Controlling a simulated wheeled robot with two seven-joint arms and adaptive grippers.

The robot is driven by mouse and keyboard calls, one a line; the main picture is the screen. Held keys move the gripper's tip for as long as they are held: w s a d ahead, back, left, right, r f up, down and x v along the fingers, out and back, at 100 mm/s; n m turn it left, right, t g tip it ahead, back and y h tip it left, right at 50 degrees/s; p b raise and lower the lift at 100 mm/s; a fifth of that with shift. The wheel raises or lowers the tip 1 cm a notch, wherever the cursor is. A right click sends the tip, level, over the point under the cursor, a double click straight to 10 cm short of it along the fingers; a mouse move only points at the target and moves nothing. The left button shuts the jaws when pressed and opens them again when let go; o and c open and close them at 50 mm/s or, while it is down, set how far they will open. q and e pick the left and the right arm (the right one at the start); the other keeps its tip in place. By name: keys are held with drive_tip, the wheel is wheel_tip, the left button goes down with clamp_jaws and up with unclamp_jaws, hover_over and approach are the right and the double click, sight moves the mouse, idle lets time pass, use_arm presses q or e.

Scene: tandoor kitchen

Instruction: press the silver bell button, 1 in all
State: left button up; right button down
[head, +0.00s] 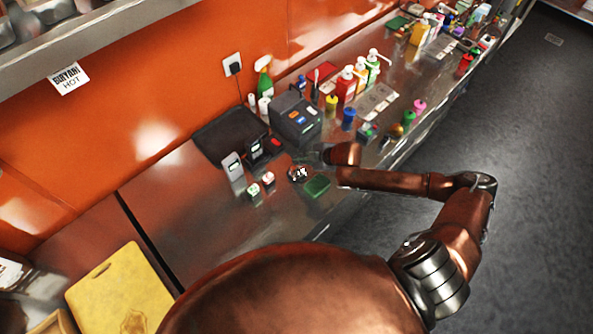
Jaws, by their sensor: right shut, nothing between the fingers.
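The silver bell (298,174) appears as a small round shiny thing on the steel counter, left of a green dish; its button is too small to make out clearly. My right gripper (312,157) is small and dark at the end of the copper arm. It is shut and empty, close above and slightly right of the bell in the picture. I cannot tell whether it touches the bell. My left gripper is not in view.
A green dish (317,187) lies right of the bell. A grey upright device (233,168), a black terminal (263,150) and a dark register (296,118) stand behind. Several bottles (346,85) crowd the counter farther off.

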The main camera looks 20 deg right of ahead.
sight(299, 167)
drive_tip(key=shift+f, duration=0.9)
idle(0.6)
drive_tip(key=shift+f, duration=0.4)
drive_tip(key=shift+f+b, duration=0.3)
drive_tip(key=shift+f, duration=0.15)
idle(0.7)
idle(0.4)
drive_tip(key=shift+r+p, duration=0.95)
drive_tip(key=shift+p, duration=0.15)
